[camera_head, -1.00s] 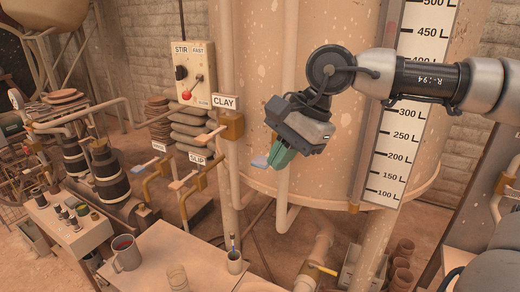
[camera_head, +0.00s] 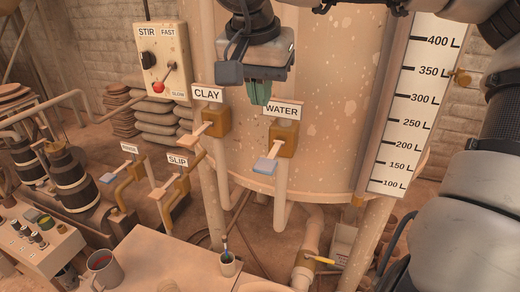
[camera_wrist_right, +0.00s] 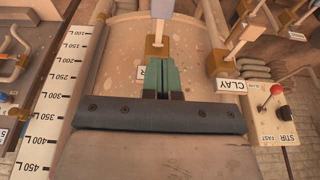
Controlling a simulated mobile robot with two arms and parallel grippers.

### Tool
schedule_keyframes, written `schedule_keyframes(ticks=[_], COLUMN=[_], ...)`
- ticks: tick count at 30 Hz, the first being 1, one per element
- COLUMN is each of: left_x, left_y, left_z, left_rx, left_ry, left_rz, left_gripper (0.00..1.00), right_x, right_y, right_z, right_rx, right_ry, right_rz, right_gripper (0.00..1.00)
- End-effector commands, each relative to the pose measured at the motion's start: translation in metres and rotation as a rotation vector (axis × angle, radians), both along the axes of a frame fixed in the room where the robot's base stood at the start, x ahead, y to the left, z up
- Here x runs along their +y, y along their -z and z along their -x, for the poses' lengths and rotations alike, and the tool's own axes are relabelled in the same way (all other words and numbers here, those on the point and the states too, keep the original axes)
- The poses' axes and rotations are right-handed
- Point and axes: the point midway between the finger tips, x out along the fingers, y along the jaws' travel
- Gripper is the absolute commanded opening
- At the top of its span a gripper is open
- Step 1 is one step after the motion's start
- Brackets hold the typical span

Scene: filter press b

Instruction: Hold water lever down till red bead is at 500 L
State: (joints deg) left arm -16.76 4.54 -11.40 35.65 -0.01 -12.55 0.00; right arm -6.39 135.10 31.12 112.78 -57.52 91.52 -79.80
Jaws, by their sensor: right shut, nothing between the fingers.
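The water lever (camera_head: 264,166) has a pale blue handle and sticks out from a brown valve (camera_head: 284,138) under the WATER label (camera_head: 282,110). It also shows at the top of the wrist view (camera_wrist_right: 162,9). My right gripper (camera_head: 260,94) has its green fingers shut and empty, above the lever and apart from it, near the label's left edge. In the wrist view its fingers (camera_wrist_right: 163,76) partly cover the label. I see no red bead. My left gripper is out of view.
The CLAY lever (camera_head: 192,138) sits close on the left of the water valve, with the SLIP lever (camera_head: 162,190) lower left. The STIR box (camera_head: 162,65) is at upper left. A bench (camera_head: 175,265) with a mug (camera_head: 104,272) and a cup (camera_head: 229,264) stands below.

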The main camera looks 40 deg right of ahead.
Motion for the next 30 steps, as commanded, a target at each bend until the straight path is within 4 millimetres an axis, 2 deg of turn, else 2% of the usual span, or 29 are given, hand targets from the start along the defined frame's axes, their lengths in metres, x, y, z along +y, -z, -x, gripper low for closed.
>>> schedule_keyframes(ticks=[3,6,11,15,18,24,30], left_x=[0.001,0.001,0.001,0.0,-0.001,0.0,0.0], left_y=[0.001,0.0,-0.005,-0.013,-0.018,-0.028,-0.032], left_z=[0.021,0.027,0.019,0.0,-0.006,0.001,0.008], left_rx=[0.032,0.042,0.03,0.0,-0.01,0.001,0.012], left_ry=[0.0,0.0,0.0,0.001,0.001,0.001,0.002], left_rz=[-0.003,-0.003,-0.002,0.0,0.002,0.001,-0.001], left_gripper=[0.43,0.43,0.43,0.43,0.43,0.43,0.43], right_x=[0.0,-0.002,-0.007,-0.015,-0.02,-0.025,-0.025], right_y=[0.001,0.005,0.027,0.055,0.076,0.111,0.132], right_z=[0.0,-0.001,-0.003,-0.007,-0.01,-0.012,-0.013], right_rx=[0.0,0.002,0.007,0.007,0.006,0.007,0.003], right_ry=[0.001,0.001,0.0,0.0,0.0,-0.001,-0.001], right_rz=[-0.001,-0.002,-0.004,-0.004,-0.006,-0.004,-0.003], right_gripper=[0.0,0.0,0.0,0.0,0.0,0.0,0.0])
